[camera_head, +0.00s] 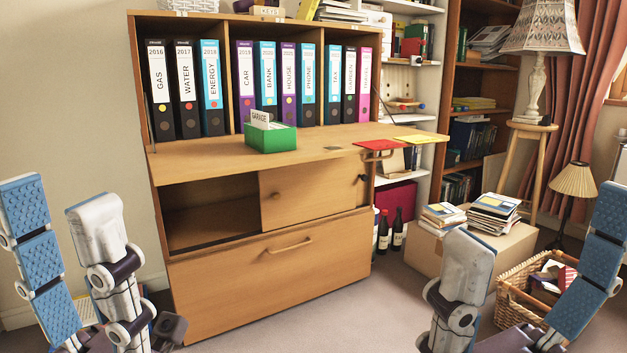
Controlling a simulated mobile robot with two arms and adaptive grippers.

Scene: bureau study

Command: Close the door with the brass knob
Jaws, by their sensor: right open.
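The wooden bureau (265,288) stands ahead of me, with a low compartment under its writing surface. A plain wooden door (318,190) covers the right part of this compartment. A small brass-coloured knob (275,195) is near the door's left edge. The left part of the compartment (212,207) is uncovered and looks empty. My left gripper (58,196) is open and empty, left of the bureau and apart from it. My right gripper (541,224) is open and empty at the lower right, well to the right of the door.
A drawer handle (290,246) sticks out below the door. A green card box (270,137) and a red folder (377,146) lie on the writing surface. A cardboard box (425,253), a wicker basket (513,312) and bottles (398,230) stand right of the bureau. The carpet in front is clear.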

